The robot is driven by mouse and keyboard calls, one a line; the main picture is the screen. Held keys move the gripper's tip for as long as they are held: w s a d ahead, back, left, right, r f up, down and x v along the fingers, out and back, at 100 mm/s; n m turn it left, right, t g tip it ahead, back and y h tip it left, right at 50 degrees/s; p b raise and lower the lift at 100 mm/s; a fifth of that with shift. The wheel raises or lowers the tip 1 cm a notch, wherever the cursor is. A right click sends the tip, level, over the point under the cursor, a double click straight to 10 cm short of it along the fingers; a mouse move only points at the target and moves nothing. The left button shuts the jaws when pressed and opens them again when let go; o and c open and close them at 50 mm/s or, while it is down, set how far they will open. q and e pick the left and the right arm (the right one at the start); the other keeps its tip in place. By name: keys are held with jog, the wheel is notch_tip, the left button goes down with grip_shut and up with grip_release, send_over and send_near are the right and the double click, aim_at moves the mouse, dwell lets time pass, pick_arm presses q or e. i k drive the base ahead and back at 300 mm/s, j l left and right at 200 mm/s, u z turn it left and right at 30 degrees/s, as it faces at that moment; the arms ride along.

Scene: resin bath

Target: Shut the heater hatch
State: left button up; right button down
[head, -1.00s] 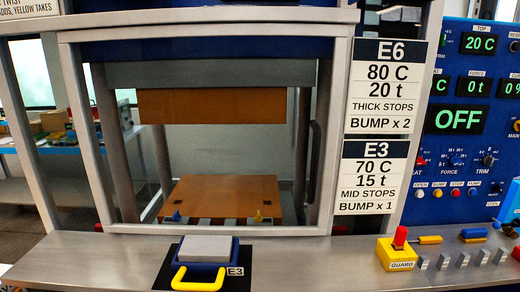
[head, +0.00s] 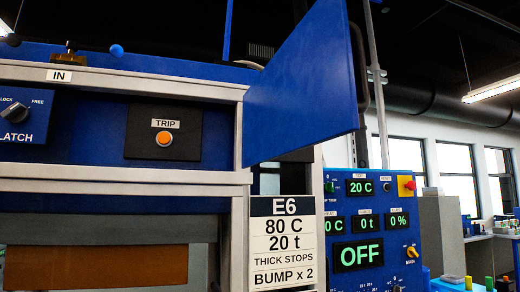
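A large blue panel (head: 305,95), which looks like the heater hatch, stands open at the upper right of the press. It sticks out at an angle from the right frame post. To its left is a recess with a black plate (head: 163,136) carrying an orange button marked TRIP. A knob (head: 14,112) on a blue plate marked LATCH, with a FREE label, is cut off at the left edge; I cannot tell its setting surely. Neither of my grippers is in view.
The grey frame rail (head: 125,80) has an IN label, with a brass fitting and blue balls above it. The E6 sign (head: 283,240) hangs below the panel. The blue control console (head: 375,215) at right reads OFF. An orange-brown platen (head: 95,265) shows at lower left.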

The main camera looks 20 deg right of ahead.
aim_at(314, 90)
jog(key=i+l+u, duration=0.1)
jog(key=l+u, duration=0.15)
jog(key=l, duration=0.5)
jog(key=i+l+u, duration=0.2)
jog(key=l, duration=0.5)
jog(key=k, duration=0.1)
